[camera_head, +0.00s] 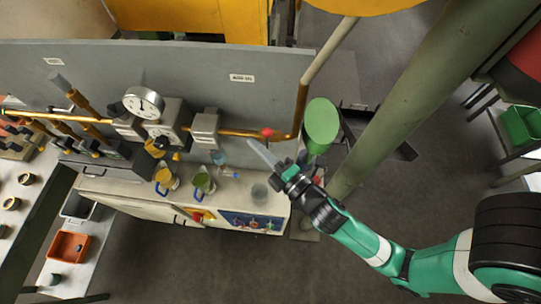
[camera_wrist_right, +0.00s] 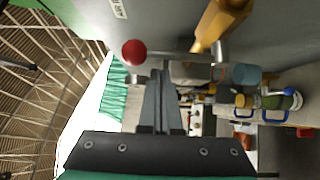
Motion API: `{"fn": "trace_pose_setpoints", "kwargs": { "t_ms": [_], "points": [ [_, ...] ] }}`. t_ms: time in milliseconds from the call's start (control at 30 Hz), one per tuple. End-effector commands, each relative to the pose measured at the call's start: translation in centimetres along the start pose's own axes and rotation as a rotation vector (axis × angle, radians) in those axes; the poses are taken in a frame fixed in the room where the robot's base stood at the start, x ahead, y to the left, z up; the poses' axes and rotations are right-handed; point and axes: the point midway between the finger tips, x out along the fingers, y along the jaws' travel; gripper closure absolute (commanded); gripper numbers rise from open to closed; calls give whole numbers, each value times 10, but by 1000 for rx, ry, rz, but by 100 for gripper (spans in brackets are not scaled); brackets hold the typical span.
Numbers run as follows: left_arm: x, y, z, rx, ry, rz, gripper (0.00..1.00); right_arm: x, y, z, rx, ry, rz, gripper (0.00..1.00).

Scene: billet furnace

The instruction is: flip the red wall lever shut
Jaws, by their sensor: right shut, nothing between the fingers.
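The red wall lever shows as a red ball knob (camera_head: 267,132) by the copper pipe, at the lower right of the grey wall panel. In the right wrist view its red knob (camera_wrist_right: 134,52) is at the end of a grey bar running right towards the brass pipe fitting. My right gripper (camera_head: 252,145) is shut and empty, its pale fingers pointing up and left, just below the knob in the head view. In the right wrist view my shut fingers (camera_wrist_right: 158,78) end just below the bar, close to the knob; I cannot tell whether they touch it. My left gripper is not in view.
A pressure gauge (camera_head: 143,103) and grey valve boxes sit on the wall panel. Below, a white cabinet (camera_head: 130,193) holds jugs and a glass. The floor in front is clear.

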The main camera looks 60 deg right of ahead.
Motion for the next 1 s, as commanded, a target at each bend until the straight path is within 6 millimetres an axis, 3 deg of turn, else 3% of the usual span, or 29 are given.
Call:
{"fn": "trace_pose_setpoints", "kwargs": {
  "t_ms": [67,300,500,1000],
  "points": [
    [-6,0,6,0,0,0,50,8,-2,-10,1,2,5,100],
    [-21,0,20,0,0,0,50,-58,-6,-9,-2,5,-4,100],
    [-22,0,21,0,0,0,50,-88,0,-8,-2,2,-5,100],
    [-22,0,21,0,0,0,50,-94,2,-7,0,-3,0,100]
  ]
}}
